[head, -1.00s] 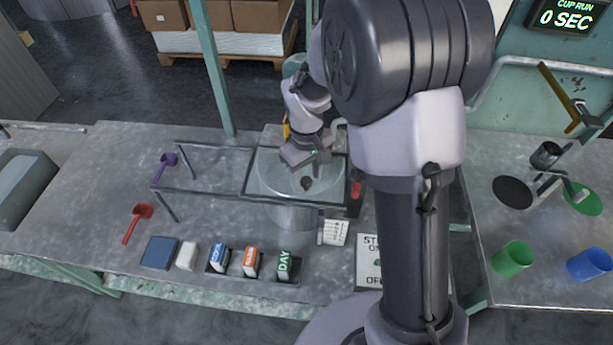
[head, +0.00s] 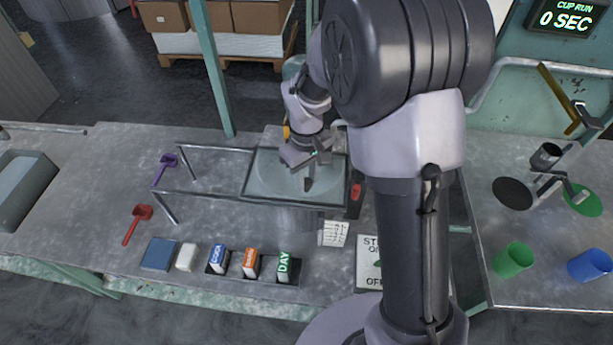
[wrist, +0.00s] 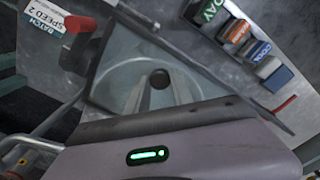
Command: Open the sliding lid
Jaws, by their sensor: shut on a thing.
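The sliding lid (head: 262,184) is a clear, dark-framed panel at the right end of a raised rail frame (head: 205,194). It lies over a round vessel, seen through it in the head view. In the wrist view, the lid (wrist: 112,80) shows with a round black knob (wrist: 160,78) on top. In the wrist view, the fingers of my gripper (wrist: 158,90) reach up to the knob.
The rail frame's left part is empty. A purple scoop (head: 167,161) lies by its left end and a red scoop (head: 139,213) in front. A blue box (head: 159,253), a white block (head: 187,257) and labelled blocks (head: 250,262) line the front. A red-handled switch (head: 356,192) is right of the lid.

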